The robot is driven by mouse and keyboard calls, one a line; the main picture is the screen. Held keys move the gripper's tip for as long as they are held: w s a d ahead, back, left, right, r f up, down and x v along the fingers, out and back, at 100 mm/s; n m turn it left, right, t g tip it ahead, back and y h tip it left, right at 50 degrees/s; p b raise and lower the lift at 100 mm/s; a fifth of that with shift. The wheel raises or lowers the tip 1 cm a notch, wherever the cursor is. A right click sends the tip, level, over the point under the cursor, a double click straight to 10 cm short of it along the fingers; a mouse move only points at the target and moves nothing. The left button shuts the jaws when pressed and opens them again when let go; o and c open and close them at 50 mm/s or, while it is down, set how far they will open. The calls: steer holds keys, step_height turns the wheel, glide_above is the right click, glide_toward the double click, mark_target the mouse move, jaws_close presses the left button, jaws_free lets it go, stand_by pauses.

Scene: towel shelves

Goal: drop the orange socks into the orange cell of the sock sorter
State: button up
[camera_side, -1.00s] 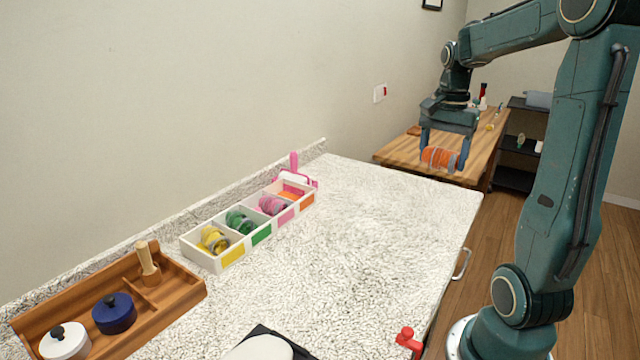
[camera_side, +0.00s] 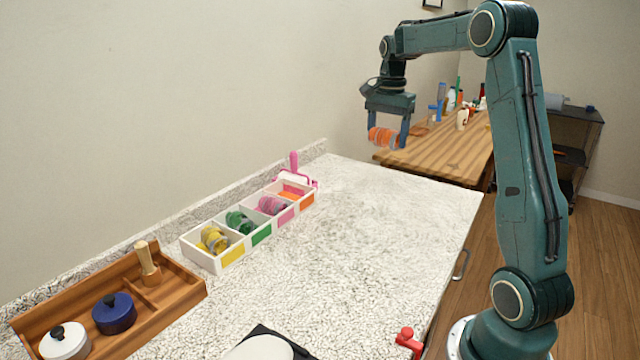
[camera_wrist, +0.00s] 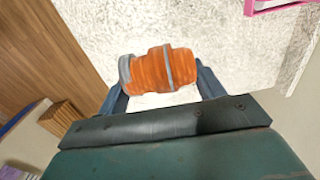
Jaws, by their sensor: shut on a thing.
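Orange socks (camera_side: 382,137), a roll with grey bands, are held between the fingers of my gripper (camera_side: 387,134), high above the far end of the counter. The socks also show in the wrist view (camera_wrist: 160,70), between my gripper's fingers (camera_wrist: 160,88). The white sock sorter (camera_side: 217,262) stands on the counter along the wall, with several cells in a row. Its front labels run yellow, green, pink and orange. The orange cell (camera_side: 307,201) is at the far end, and something orange shows inside it. Yellow, green and pink socks lie in the other cells.
A pink-handled thing (camera_side: 295,166) stands just behind the sorter's far end. A wooden tray (camera_side: 182,288) with two lidded pots is at the near left. A wooden table (camera_side: 440,155) with bottles is beyond the counter. The counter's middle (camera_side: 370,220) is clear.

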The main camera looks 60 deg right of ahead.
steer(key=w+a+f, duration=0.1)
steer(key=w+f, duration=0.3)
steer(key=w, duration=0.9)
glide_above(295, 198)
step_height(295, 198, down, 6)
steer(key=f, duration=0.1)
steer(key=shift+r, duration=0.25)
steer(key=shift+f, duration=0.1)
steer(key=shift+s+f, duration=0.1)
steer(key=shift+f, duration=2.8)
steer(key=o, duration=1)
steer(key=shift+o, duration=0.2)
